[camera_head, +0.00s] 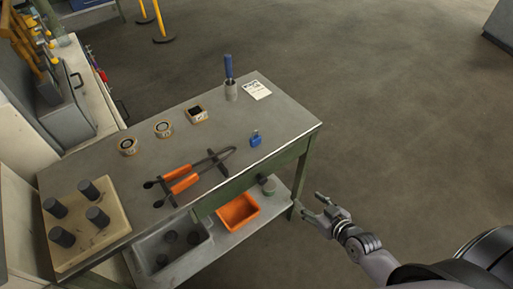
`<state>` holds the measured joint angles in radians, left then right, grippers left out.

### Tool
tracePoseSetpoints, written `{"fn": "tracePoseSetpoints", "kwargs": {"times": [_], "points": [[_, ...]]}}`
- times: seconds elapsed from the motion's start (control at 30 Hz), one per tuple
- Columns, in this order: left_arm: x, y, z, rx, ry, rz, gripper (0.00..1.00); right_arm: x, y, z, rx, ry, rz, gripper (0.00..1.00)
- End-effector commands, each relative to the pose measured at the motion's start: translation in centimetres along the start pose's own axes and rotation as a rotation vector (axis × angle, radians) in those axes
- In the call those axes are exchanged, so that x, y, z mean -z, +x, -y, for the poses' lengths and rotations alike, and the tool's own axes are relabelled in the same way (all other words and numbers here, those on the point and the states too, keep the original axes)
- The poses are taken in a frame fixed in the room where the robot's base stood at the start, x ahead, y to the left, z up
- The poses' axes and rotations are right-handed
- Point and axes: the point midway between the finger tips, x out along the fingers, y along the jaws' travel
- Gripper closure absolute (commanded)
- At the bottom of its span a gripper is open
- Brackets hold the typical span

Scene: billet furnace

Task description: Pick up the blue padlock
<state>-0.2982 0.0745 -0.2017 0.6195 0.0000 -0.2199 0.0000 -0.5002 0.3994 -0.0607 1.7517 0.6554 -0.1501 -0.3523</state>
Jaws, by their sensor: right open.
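The blue padlock (256,141) is small and lies on the grey workbench top (225,150), close to its right edge. Nothing touches it. My right gripper (311,208) is open and empty. It is off the bench's right side, nearer to me than the padlock and apart from it. My left gripper is not in view.
An orange bin (238,211) sits on the lower shelf.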

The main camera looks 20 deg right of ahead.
Motion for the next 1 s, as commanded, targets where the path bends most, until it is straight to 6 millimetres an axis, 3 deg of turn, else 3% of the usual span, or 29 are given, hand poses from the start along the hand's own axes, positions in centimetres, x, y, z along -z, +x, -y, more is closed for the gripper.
{"fn": "tracePoseSetpoints", "kwargs": {"times": [0.03, 0.1, 0.2, 0.3, 0.4, 0.53, 1.0], "points": [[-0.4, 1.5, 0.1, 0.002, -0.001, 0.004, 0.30, 2.6, -0.2, 0.7, 0.027, -0.011, -0.073, 0.47], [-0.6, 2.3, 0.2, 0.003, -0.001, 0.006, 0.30, 6.7, -1.2, 1.6, 0.061, -0.020, -0.161, 0.47], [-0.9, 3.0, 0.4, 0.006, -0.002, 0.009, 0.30, 10.9, -2.8, 3.0, 0.105, -0.031, -0.255, 0.47], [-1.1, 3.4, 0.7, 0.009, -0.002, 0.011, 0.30, 13.6, -4.1, 4.0, 0.136, -0.036, -0.313, 0.47], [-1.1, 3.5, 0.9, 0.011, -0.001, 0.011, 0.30, 15.0, -4.5, 4.5, 0.149, -0.038, -0.342, 0.47], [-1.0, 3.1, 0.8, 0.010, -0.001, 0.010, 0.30, 16.1, -3.4, 4.8, 0.151, -0.035, -0.352, 0.47], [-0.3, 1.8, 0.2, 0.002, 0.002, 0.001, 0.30, 19.0, 5.0, 6.3, 0.152, -0.036, -0.348, 0.47]]}}
